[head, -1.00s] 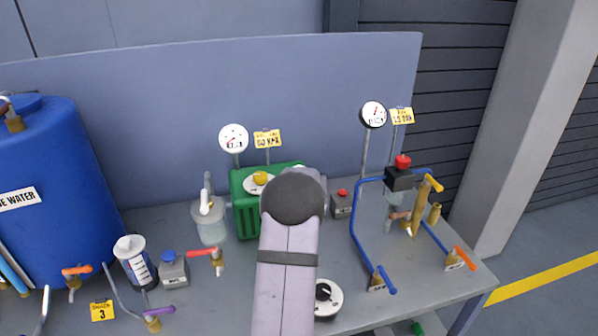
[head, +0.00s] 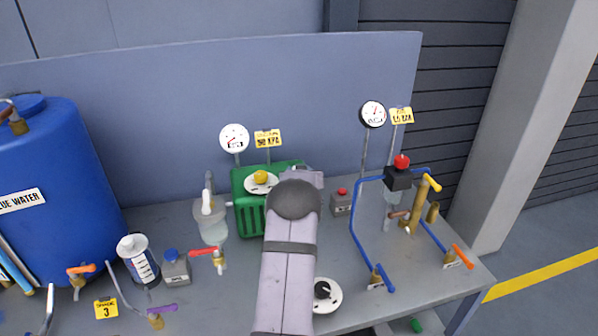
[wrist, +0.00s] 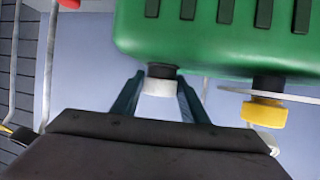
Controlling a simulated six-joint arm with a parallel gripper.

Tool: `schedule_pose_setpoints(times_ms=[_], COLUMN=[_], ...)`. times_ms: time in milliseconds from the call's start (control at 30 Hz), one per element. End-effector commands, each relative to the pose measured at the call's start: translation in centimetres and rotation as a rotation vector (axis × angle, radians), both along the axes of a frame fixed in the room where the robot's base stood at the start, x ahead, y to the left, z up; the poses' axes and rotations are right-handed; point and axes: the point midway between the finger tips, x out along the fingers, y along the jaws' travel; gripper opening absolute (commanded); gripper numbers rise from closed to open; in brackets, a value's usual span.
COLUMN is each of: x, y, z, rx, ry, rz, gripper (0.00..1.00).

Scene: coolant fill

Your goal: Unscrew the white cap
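The white cap (wrist: 160,87) sits on a short black neck under the green tank's edge in the wrist view, where the scene looks upside down. The fingers of my gripper (wrist: 160,94) stand on either side of the cap, very close to its sides. I cannot tell whether they press on it. The green tank (wrist: 215,45) also shows in the head view (head: 250,215), partly behind my arm. My arm hides the white cap and the fingertips in the head view.
A yellow knob (wrist: 262,112) on a white disc is beside the cap; it also shows in the head view (head: 260,177). A clear jar (head: 212,225) stands left of the tank. Blue piping (head: 353,225) stands to the right, and a black dial (head: 322,290) in front.

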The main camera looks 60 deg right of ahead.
Motion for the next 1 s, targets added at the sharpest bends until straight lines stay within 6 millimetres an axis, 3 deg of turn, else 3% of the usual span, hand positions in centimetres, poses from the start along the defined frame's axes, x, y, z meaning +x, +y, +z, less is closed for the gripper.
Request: schedule_pose_setpoints(times_ms=[33, 100, 133, 167, 200, 233, 1000], x=[-0.01, -0.01, -0.01, -0.01, -0.01, -0.01, -0.11], y=[0.00, 0.00, 0.00, 0.00, 0.00, 0.00, -0.33], z=[0.01, 0.02, 0.03, 0.03, 0.03, 0.03, 0.52], rx=[0.000, 0.000, 0.000, 0.000, 0.000, -0.001, -0.010], ry=[0.000, 0.000, 0.000, 0.000, 0.000, 0.001, 0.000], rz=[0.000, 0.000, 0.000, 0.000, 0.000, 0.000, 0.033], gripper=[0.28, 0.15, 0.15, 0.31, 0.22, 0.20, 0.20])
